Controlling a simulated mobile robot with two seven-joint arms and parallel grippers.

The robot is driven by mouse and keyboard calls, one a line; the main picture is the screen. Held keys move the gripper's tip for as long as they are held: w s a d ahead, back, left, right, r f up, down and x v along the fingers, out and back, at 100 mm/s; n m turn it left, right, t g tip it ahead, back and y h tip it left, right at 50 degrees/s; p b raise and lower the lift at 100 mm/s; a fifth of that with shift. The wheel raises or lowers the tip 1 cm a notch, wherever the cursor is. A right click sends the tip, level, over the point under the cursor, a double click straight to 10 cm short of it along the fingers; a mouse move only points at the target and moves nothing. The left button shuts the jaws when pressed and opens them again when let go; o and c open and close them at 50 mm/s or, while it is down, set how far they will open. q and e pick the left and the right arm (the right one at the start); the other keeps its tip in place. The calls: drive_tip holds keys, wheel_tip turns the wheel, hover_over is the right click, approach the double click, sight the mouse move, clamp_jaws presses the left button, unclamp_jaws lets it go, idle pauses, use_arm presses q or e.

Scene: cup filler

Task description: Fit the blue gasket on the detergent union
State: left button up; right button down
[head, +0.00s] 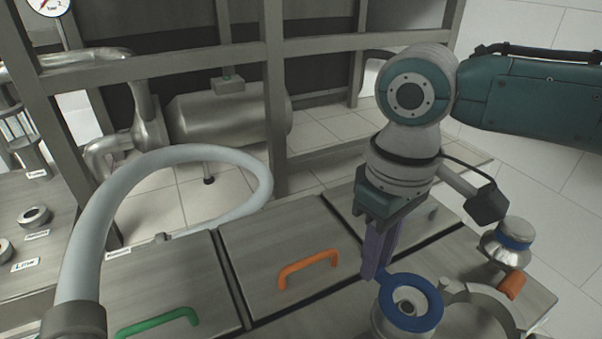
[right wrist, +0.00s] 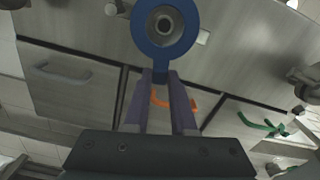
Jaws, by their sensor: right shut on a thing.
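The blue gasket (head: 431,303) is a flat ring with a short tab, in the lower right of the head view. My right gripper (head: 374,272) is shut on that tab with its purple fingers pointing down. In the right wrist view the gasket (right wrist: 142,32) is ahead of the fingertips (right wrist: 161,76). A round metal union (head: 383,327) is directly under the ring, and its bore shows through the hole. I cannot tell whether ring and union touch. No label is readable on this union. My left gripper is not in view.
A metal fitting with a blue band (head: 513,242) stands at the right, near a curved metal clamp (head: 480,295) with an orange handle. A pale hose (head: 95,235) arches at the left. Panels with an orange handle (head: 307,268) and a green handle (head: 158,320) lie between.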

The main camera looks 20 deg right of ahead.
drive_tip(key=shift+f+b, duration=0.75)
drive_tip(key=shift+f, duration=0.95)
drive_tip(key=c, duration=0.7)
unclamp_jaws()
drive_tip(key=shift+o, duration=0.2)
drive_tip(key=shift+r, duration=0.15)
wheel_tip(320, 180, up, 9)
drive_tip(key=shift+r+p, duration=0.15)
drive_tip(key=shift+p, duration=0.7)
drive_tip(key=shift+r+p, duration=0.4)
drive_tip(key=shift+r, duration=0.15)
wheel_tip(320, 180, up, 4)
drive_tip(key=p, duration=0.6)
drive_tip(key=shift+r, duration=0.15)
